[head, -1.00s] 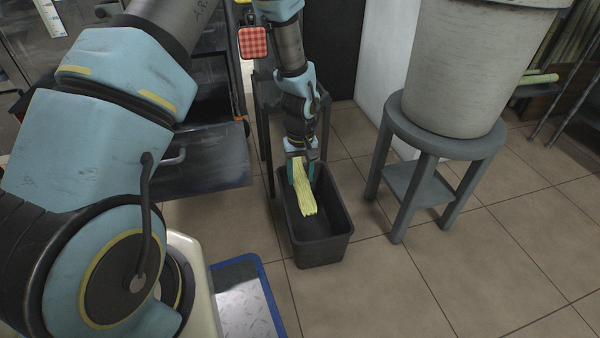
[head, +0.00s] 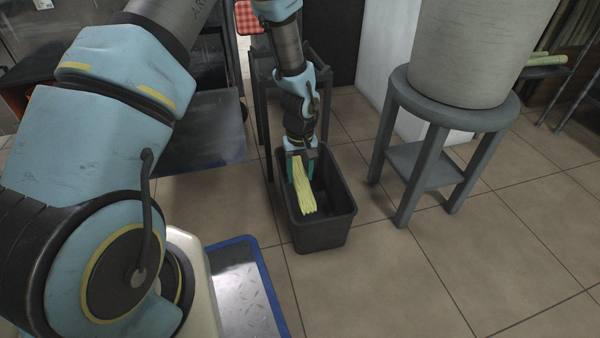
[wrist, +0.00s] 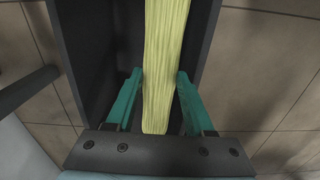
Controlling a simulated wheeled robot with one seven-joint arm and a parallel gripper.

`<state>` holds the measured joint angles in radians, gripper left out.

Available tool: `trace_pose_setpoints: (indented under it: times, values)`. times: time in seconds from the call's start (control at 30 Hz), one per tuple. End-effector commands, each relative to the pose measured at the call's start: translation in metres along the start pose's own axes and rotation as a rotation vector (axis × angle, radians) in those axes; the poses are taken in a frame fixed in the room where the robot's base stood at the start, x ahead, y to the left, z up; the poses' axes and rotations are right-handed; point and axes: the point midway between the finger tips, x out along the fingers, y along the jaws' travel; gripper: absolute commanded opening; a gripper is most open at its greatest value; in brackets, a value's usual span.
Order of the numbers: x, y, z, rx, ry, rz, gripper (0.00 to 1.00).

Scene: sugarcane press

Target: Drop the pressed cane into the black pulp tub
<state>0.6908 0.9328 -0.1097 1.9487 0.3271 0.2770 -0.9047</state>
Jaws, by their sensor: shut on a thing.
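The pressed cane (head: 304,190) is a flat, pale yellow-green strip of fibres. My gripper (head: 303,172) points down over the black pulp tub (head: 322,238) and is shut on the cane, which hangs with its free end within the tub's outline. In the wrist view the cane (wrist: 165,60) runs up from between the teal fingers of my gripper (wrist: 159,98), and the tub's dark walls (wrist: 85,50) lie on both sides of it. The visible tub floor looks bare. I cannot tell how far the cane is above the floor.
A grey stool (head: 430,150) with a large pale bin (head: 470,50) stands right of the tub. A dark stand (head: 262,110) is just behind the tub on the left. A blue-edged metal plate (head: 240,290) is at the front left. The tiled floor (head: 450,260) at right is clear.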

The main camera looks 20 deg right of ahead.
Motion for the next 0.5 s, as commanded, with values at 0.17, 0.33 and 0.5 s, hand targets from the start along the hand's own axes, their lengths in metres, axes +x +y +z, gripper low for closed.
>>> trace_pose_setpoints:
  times: [0.17,0.33,0.5]
  values:
    - [-0.0005,0.0001,-0.0001,0.000,0.000,0.000,0.54]
    - [-0.0005,0.0000,-0.0001,0.000,0.000,0.000,0.73]
    - [-0.0004,-0.0001,0.0000,-0.001,0.000,0.000,0.88]
